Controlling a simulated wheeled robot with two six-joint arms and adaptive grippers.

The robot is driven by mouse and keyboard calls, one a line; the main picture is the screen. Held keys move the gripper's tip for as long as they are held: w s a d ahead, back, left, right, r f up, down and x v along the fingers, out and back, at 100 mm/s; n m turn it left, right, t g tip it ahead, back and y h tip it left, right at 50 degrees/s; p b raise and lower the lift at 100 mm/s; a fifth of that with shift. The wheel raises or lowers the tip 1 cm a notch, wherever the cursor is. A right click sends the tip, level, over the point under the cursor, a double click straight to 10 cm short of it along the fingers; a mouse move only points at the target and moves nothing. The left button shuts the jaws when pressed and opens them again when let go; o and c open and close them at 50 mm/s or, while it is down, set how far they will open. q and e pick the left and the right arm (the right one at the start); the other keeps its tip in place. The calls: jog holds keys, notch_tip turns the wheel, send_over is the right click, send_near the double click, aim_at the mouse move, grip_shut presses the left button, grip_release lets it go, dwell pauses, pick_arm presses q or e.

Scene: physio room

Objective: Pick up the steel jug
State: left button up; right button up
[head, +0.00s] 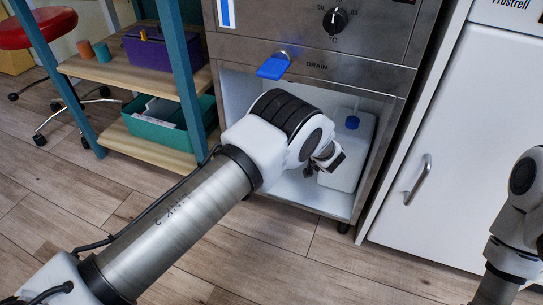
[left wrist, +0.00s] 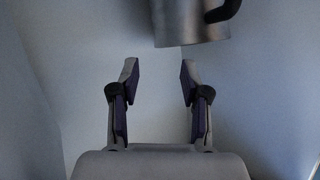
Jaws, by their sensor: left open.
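The steel jug (left wrist: 188,24) shows at the top of the left wrist view, cut off by the frame edge, with its black handle (left wrist: 224,10) to the right. My left gripper (left wrist: 158,66) is open and empty, and the jug lies beyond its fingertips, apart from them. In the head view my left gripper (head: 328,160) reaches into the open bay under the steel appliance. The jug cannot be made out there; my arm covers part of the bay. My right arm shows at the right edge, but its gripper is out of view.
The bay (head: 300,196) has pale walls and a floor, with a white container (head: 350,165) with a blue cap at its right. A blue drain lever (head: 273,67) juts out above. A shelf (head: 150,143) with a teal bin (head: 165,128) stands left; a white fridge (head: 480,110) stands right.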

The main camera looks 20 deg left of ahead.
jog(key=f+b, duration=0.2)
jog(key=w+f+b, duration=0.1)
jog(key=f+b, duration=0.1)
jog(key=f, duration=0.1)
jog(key=shift+w, duration=0.2)
jog(key=shift+t, duration=0.3)
pick_arm(q)
jog(key=x, duration=0.6)
jog(key=shift+a, duration=0.15)
pick_arm(e)
jog(key=shift+w+r, duration=0.1)
jog(key=shift+r, duration=0.05)
